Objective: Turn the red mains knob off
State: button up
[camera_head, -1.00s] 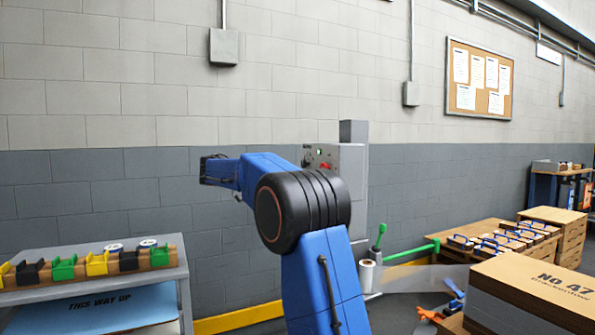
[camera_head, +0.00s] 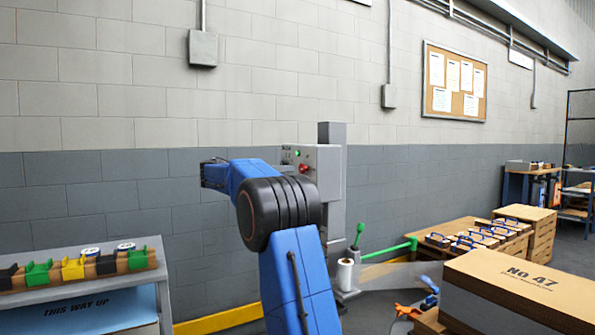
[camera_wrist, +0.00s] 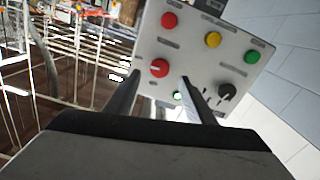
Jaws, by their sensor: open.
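The red mains knob (camera_wrist: 159,68) is a round red knob with a pale mark, on a light grey control panel (camera_wrist: 190,53) in the wrist view. It also shows as a small red spot in the head view (camera_head: 304,168). My gripper (camera_wrist: 160,76) is open, its two dark fingers pointing at the panel. The knob appears between the fingertips, nearer the left one; I cannot tell the remaining distance, and no contact is visible. A small green lamp (camera_wrist: 177,95) is lit below the knob. In the head view my arm stands before the panel and the fingers cannot be made out.
The panel also carries a red button (camera_wrist: 169,20), a yellow button (camera_wrist: 213,39), a green button (camera_wrist: 252,56) and a black knob (camera_wrist: 227,91). A grey shelf (camera_head: 90,248) stands left. A box marked No 47 (camera_head: 515,280) and wooden crates (camera_head: 480,240) stand right.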

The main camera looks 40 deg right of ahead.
aim_at(301, 169)
jog(key=x, duration=0.6)
jog(key=shift+d, duration=0.35)
jog(key=c, duration=1.1)
